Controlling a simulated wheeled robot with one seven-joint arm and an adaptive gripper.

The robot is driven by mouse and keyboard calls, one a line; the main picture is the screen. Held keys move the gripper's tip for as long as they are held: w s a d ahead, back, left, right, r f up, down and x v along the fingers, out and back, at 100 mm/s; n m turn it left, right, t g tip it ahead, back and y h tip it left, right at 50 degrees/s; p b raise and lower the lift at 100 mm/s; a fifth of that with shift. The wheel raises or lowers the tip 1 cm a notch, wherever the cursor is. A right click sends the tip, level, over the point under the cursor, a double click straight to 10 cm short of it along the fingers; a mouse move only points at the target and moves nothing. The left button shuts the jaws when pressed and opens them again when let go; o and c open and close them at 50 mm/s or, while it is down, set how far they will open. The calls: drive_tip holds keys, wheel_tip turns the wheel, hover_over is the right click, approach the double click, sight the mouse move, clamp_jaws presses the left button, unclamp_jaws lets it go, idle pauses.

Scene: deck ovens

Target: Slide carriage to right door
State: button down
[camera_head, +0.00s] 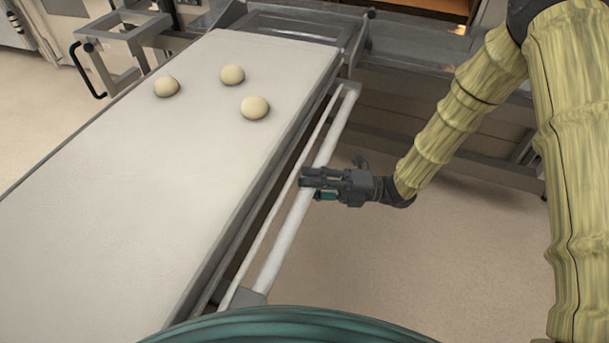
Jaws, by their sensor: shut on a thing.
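The carriage (150,150) is a long, pale, flat loading bed that runs from the near left toward the ovens at the back. A white side rail (284,243) runs along its right edge. My gripper (310,183) reaches in from the right and is shut on this rail about midway along it. The fingers hide the part of the rail that they hold. Three round dough pieces (255,107) lie on the far half of the bed. The right door cannot be made out clearly from here.
A metal frame with a black handle (88,70) stands at the back left of the bed. A steel ledge (440,75) crosses the back, with a lit oven opening (420,8) above it. Clear beige floor (440,255) lies right of the rail.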

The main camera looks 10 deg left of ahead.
drive_tip(key=shift+d, duration=0.45)
drive_tip(key=c, duration=1.1)
unclamp_jaws()
drive_tip(key=shift+d, duration=0.1)
drive_tip(key=v, duration=1.2)
